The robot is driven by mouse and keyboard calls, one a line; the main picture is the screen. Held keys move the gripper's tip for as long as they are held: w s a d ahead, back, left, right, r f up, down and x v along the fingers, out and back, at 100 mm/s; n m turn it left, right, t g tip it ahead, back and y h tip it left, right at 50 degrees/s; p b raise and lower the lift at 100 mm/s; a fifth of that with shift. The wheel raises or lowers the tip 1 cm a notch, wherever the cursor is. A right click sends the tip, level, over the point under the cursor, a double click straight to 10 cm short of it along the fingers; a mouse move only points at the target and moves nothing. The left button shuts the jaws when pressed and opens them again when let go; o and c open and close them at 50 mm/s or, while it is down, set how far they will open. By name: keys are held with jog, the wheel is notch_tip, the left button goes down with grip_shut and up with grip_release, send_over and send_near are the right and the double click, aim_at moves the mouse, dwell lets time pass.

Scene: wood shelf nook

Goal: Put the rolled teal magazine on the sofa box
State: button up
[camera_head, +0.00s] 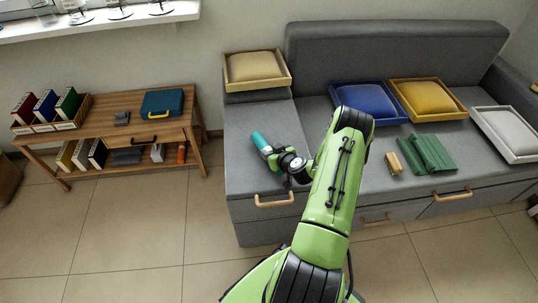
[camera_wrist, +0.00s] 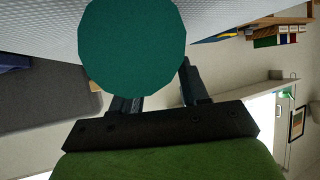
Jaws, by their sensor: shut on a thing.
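My gripper (camera_head: 272,153) is shut on the rolled teal magazine (camera_head: 261,141), which sticks out beyond the fingers toward the back left. In the wrist view the magazine's round teal end (camera_wrist: 133,45) fills the upper middle, in front of the dark fingers (camera_wrist: 155,90). The magazine is over the left, box-like section of the grey sofa (camera_head: 240,165), which has a wooden handle on its front. I cannot tell whether the magazine touches the surface. My arm hides part of the sofa's middle front.
A folded green cloth (camera_head: 427,153) and a small tan bundle (camera_head: 393,163) lie right of my arm. A wooden desk (camera_head: 110,130) stands left, with clear floor between.

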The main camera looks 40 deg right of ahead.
jog(key=shift+f, duration=0.7)
jog(key=shift+r, duration=0.15)
jog(key=o, duration=0.7)
jog(key=shift+f, duration=0.2)
jog(key=o, duration=0.4)
jog(key=shift+o, duration=0.2)
jog(key=shift+r, duration=0.1)
